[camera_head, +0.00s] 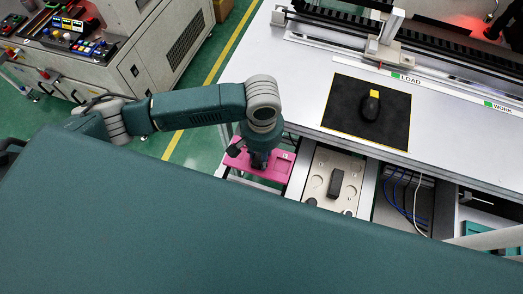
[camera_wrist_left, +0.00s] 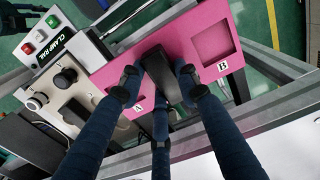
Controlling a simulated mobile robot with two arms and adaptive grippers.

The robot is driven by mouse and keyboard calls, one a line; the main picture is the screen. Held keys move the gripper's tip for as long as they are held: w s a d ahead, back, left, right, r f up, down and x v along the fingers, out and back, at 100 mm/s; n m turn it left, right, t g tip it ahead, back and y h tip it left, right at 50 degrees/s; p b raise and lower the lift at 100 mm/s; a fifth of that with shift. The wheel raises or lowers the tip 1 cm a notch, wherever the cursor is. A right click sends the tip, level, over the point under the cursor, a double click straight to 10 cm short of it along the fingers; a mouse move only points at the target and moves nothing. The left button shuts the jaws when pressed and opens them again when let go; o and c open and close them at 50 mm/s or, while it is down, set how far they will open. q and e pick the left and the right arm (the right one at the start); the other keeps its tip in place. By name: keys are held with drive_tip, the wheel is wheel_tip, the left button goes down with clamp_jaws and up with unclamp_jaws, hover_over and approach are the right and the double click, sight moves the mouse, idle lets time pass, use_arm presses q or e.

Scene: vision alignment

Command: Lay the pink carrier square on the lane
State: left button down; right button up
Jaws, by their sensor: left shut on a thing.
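The pink carrier (camera_head: 265,172) is at the front left of the white table in the head view. In the left wrist view the pink carrier (camera_wrist_left: 180,38) is a flat plate with recesses and labels A and B. A dark upright block (camera_wrist_left: 165,78) stands at its middle. My left gripper (camera_head: 258,160) points down over the carrier, its fingers (camera_wrist_left: 163,88) shut around the dark block. The carrier lies over a grey metal frame (camera_wrist_left: 270,95); I cannot tell whether it touches it or sits square. My right gripper is not in view.
A beige plate (camera_head: 320,180) with a dark block stands right of the carrier. A black mat (camera_head: 368,108) holds a dark object with a yellow end. LOAD (camera_head: 407,79) and WORK labels line the table's back. A CLAMP RAIL button panel (camera_wrist_left: 45,42) is beside the carrier.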

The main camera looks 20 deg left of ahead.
use_arm(q)
wheel_tip(320, 180, down, 2)
drive_tip(key=shift+s+f, duration=0.1)
wheel_tip(320, 180, down, 5)
drive_tip(key=shift+r+b, duration=0.2)
drive_tip(key=shift+b, duration=0.75)
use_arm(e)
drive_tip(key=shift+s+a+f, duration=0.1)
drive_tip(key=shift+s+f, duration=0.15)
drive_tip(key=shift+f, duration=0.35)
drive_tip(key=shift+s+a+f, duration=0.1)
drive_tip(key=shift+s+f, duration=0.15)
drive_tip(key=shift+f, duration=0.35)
use_arm(q)
drive_tip(key=shift+f, duration=0.3)
drive_tip(key=c, duration=1.2)
unclamp_jaws()
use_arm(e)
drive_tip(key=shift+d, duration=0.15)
use_arm(q)
wheel_tip(320, 180, up, 12)
drive_tip(key=shift+r, duration=0.1)
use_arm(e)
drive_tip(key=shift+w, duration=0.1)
